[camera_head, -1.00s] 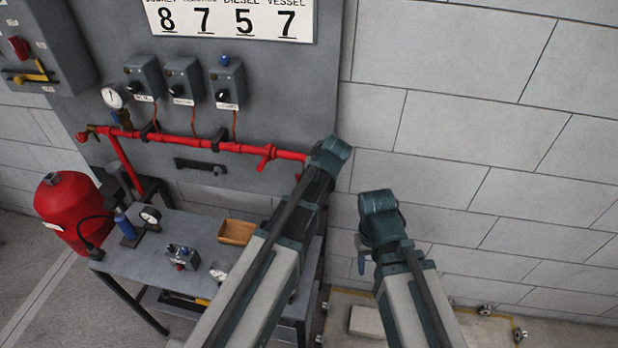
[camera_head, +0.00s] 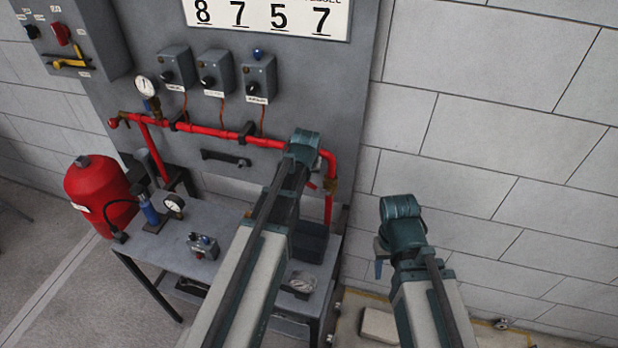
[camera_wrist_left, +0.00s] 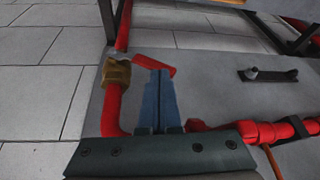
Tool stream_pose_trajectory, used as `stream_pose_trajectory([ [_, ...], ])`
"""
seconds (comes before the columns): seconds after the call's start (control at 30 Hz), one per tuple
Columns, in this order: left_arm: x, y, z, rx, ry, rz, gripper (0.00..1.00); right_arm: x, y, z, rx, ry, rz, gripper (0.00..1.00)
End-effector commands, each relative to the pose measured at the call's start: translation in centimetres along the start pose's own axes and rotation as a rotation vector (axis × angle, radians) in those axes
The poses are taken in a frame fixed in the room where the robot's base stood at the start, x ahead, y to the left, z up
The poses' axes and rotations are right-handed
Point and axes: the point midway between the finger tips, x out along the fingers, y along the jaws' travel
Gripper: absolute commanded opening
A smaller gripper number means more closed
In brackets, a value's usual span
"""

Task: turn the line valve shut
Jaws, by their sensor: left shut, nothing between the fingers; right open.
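The line valve shows in the left wrist view as a brass body (camera_wrist_left: 117,72) on a bent red pipe, with a short red lever (camera_wrist_left: 167,67) beside it. My left gripper (camera_wrist_left: 158,72) is shut and empty, its blue fingers overlapping the lever in the picture; I cannot tell whether they touch it.
A grey panel (camera_head: 300,110) carries the red pipe (camera_head: 215,133), gauge and switch boxes. The grey bench (camera_head: 170,245) below holds a small control box (camera_head: 203,246), a gauge and a dark bin (camera_head: 310,242). A red tank (camera_head: 95,190) stands left. The block wall at right is bare.

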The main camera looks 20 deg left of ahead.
Motion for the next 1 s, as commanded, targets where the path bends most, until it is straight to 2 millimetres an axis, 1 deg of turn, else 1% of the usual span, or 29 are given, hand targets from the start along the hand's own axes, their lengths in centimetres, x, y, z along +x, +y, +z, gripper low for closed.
stream_pose_trajectory([
  [0.1, 0.42, -0.37, 0.06, 0.0, 0.0, 0.0, 0.0, 0.39, -0.03, -0.03, 0.0, 0.0, 0.0, 0.5],
  [0.4, 0.67, -0.76, 0.08, -0.001, 0.0, 0.0, 0.0, 0.6, -0.05, -0.04, 0.0, 0.0, 0.0, 0.5],
  [0.87, 0.64, -0.76, 0.09, 0.0, 0.0, 0.0, 0.0, 0.58, -0.05, -0.04, 0.0, 0.0, 0.0, 0.5],
  [1.0, 0.27, -0.76, 0.06, 0.0, 0.0, 0.0, 0.0, 0.23, -0.02, -0.02, 0.001, 0.0, 0.0, 0.5],
])
